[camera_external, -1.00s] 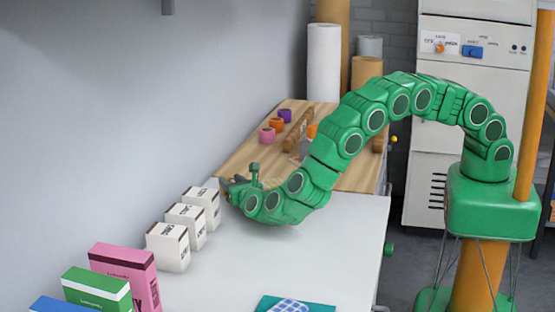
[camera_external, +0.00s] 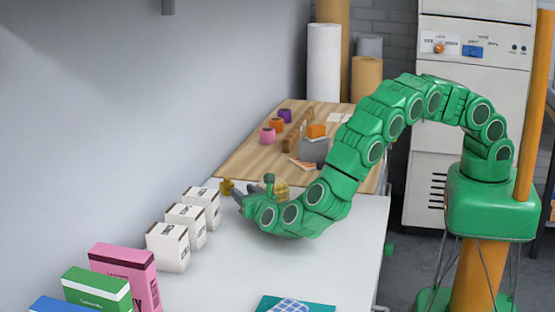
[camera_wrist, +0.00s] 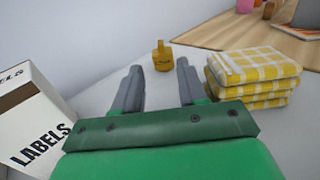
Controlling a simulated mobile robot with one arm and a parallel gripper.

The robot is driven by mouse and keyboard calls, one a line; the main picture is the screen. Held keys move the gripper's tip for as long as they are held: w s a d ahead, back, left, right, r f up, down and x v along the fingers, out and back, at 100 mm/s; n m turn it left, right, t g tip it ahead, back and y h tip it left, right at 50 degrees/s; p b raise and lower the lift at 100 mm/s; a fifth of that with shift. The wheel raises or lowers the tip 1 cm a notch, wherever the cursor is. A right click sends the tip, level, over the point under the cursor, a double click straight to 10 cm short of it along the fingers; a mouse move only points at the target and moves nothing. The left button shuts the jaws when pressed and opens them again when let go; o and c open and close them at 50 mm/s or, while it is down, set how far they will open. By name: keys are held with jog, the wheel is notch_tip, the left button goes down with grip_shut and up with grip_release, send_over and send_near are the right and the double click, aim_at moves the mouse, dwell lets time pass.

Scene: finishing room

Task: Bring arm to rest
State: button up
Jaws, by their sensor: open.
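My green arm arches from its base at the right over to the white table (camera_external: 340,255). My gripper (camera_external: 240,190) is low over the table, just right of the white boxes. In the wrist view my gripper (camera_wrist: 158,85) has two grey fingers spread apart with nothing between them. A small yellow bottle (camera_wrist: 162,56) stands upright beyond the fingertips; it also shows in the external view (camera_external: 226,187), left of the fingers. A stack of yellow checked cloths (camera_wrist: 253,78) lies to the right of the fingers, partly hidden behind my arm in the external view (camera_external: 281,188).
White label boxes (camera_external: 168,247) line the wall side, with one close on the left in the wrist view (camera_wrist: 35,120). Pink (camera_external: 127,272) and green (camera_external: 97,290) boxes stand nearer. A teal item (camera_external: 268,303) lies at the front edge. Spools (camera_external: 267,136) stand on the wooden board (camera_external: 240,160).

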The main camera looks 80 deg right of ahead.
jog(key=s+d+r+m+g+h, duration=0.1)
jog(key=s+d+r+m+g, duration=0.1)
jog(key=d+r+m+g, duration=0.5)
jog(key=s+d+r+m+h, duration=0.15)
jog(key=d+r, duration=0.45)
jog(key=d, duration=0.6)
jog(key=s+d+r+m+g+y, duration=0.1)
jog(key=s+d+r+m+g, duration=0.25)
jog(key=s+d, duration=0.35)
jog(key=s+d+r+m+g+y, duration=0.2)
jog(key=s+d+r+m+g, duration=0.1)
jog(key=s+d+r, duration=0.3)
jog(key=s+d+r+m+g+y, duration=0.1)
jog(key=s+d+m+y, duration=0.15)
jog(key=s, duration=0.75)
jog(key=s+d+m+g+y, duration=0.2)
jog(key=s+m+y, duration=0.15)
jog(key=s, duration=0.65)
jog(key=s+a+m+t+y, duration=0.1)
jog(key=s+a+m+y, duration=0.2)
jog(key=s, duration=0.5)
jog(key=s+a+m+y, duration=0.3)
jog(key=s+a, duration=0.1)
jog(key=s, duration=0.3)
jog(key=shift+s+a+r+t, duration=0.2)
jog(key=shift+s+a+t, duration=0.15)
jog(key=shift+s+a, duration=0.05)
